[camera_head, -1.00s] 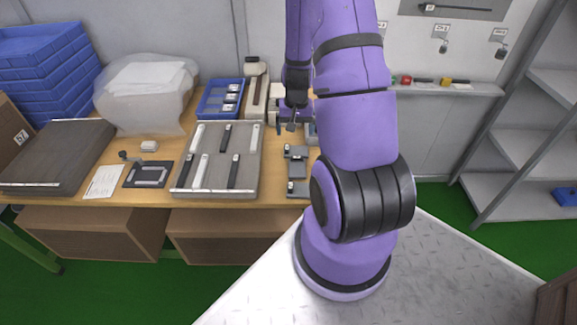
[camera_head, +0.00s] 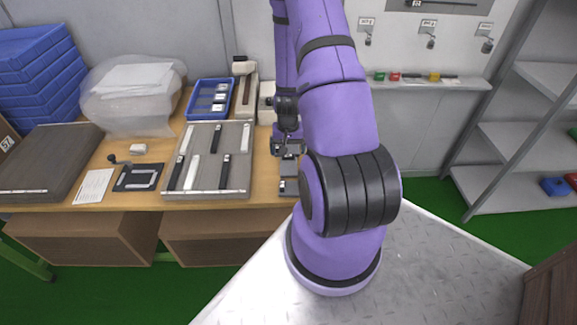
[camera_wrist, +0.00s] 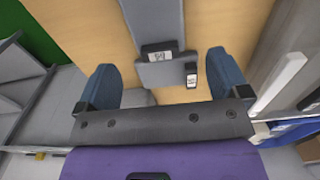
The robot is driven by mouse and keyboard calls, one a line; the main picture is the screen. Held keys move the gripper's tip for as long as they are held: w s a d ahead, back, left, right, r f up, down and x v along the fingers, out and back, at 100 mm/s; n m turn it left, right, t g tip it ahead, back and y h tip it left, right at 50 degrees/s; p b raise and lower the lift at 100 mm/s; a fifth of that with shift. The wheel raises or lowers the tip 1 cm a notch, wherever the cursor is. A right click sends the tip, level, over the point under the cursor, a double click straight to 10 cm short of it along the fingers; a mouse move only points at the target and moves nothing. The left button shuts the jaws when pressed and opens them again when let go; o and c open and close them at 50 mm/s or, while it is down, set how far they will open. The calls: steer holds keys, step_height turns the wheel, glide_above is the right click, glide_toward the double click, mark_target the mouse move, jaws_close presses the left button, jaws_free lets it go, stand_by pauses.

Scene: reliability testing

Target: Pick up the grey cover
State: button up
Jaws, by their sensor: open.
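My gripper (camera_head: 288,147) is open above the right end of the wooden table, over a short row of small grey pieces (camera_head: 290,172). In the wrist view, its two blue-grey fingertips (camera_wrist: 163,78) stand wide apart with nothing between them. A grey piece (camera_wrist: 162,75) with a flat face, a small white label and a small dark part lies on the wood between and beyond the fingers. It appears apart from both. The grey pieces are partly hidden by my gripper in the head view, so I cannot tell which one is the grey cover.
A grey tray (camera_head: 221,185) holding black and white strips lies left of the grey pieces. Behind it are a blue bin (camera_head: 197,108) and a beige device (camera_head: 243,92). A dark grey case (camera_head: 45,160) and stacked blue crates (camera_head: 40,75) stand at far left.

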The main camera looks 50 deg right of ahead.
mark_target(288, 156)
steer(key=shift+d+f, duration=0.1)
steer(key=shift+f, duration=2.1)
steer(key=c, duration=1.1)
steer(key=shift+r, duration=0.2)
